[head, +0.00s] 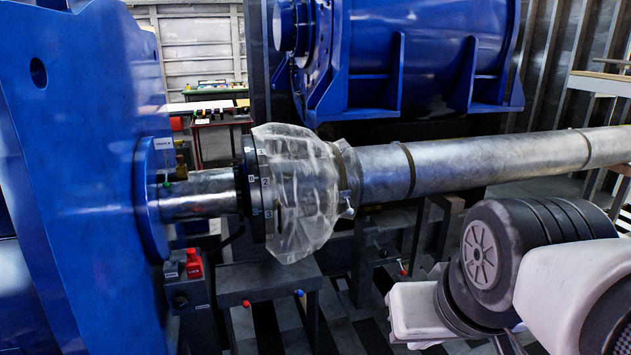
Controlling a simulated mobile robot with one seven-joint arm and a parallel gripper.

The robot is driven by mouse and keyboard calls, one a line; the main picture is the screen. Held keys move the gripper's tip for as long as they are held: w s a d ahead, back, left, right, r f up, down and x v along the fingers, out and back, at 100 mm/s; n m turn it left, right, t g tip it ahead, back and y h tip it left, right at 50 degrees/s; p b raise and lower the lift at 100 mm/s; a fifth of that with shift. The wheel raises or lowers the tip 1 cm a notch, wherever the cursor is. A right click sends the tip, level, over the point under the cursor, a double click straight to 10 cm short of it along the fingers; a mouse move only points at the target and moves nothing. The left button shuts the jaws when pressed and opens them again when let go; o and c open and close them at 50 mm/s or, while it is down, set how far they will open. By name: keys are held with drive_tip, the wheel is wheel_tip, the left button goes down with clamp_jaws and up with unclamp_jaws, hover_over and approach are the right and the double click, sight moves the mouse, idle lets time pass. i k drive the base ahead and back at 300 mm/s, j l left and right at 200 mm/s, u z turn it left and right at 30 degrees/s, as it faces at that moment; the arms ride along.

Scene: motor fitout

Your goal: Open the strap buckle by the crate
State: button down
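No strap buckle can be made out clearly, and I cannot identify a crate. A dark band (346,172) goes around the neck of a clear plastic wrap (305,185) on the shaft. Thin bands also circle the bare grey shaft (490,158), one near the wrap (409,171) and one at far right (587,149). Whether any of them carries a buckle is too small to tell. My white and dark grey arm fills the lower right, in front of and below the shaft. The fingers of my gripper cannot be seen.
A large blue housing (75,200) stands at left, and a blue motor (425,60) behind the shaft. A control box with a red lock piece (193,264) stands below the coupling. A grey stand (268,280) is under the wrap. Tables with small items (215,108) are at the back.

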sight(350, 210)
drive_tip(key=i+l+u, duration=0.1)
drive_tip(key=i+u, duration=0.15)
drive_tip(key=i, duration=0.3)
drive_tip(key=i+l+u, duration=0.25)
drive_tip(key=i, duration=0.3)
drive_tip(key=i+l+u, duration=0.25)
drive_tip(key=i, duration=0.25)
drive_tip(key=i+l+u, duration=0.25)
drive_tip(key=i, duration=0.25)
drive_tip(key=l, duration=0.1)
